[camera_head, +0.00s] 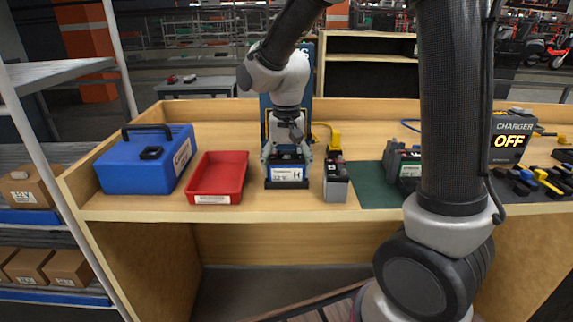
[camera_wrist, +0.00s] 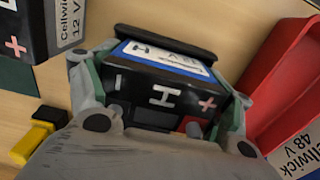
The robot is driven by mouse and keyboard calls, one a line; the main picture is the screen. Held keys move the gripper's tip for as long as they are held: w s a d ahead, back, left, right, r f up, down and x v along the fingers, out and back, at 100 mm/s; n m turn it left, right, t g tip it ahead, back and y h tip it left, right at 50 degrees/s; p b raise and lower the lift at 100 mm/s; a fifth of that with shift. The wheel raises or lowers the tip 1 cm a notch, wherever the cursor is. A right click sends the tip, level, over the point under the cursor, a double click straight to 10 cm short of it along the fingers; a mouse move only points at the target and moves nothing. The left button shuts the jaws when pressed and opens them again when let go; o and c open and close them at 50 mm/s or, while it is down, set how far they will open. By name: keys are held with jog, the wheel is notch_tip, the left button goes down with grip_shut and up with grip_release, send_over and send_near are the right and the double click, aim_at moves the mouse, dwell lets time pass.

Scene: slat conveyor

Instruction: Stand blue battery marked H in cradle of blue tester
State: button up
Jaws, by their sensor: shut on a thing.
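The blue-labelled battery marked H (camera_head: 287,173) stands upright at the foot of a tall blue panel (camera_head: 265,106), which looks like the blue tester and is mostly hidden by my arm. My gripper (camera_head: 286,157) is above the battery with its fingers closed on the two sides. The cradle's inside is hidden.
A red bin (camera_head: 219,176) and a blue case (camera_head: 146,158) stand to the left. A grey-black battery (camera_head: 336,186) stands close on the right, with a yellow clip (camera_head: 334,138) behind it. A green mat (camera_head: 376,190) and charger (camera_head: 510,136) lie further right.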

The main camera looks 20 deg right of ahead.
jog(key=shift+f, duration=0.15)
jog(key=o, duration=1.1)
jog(key=shift+o, duration=0.2)
notch_tip(320, 180, up, 12)
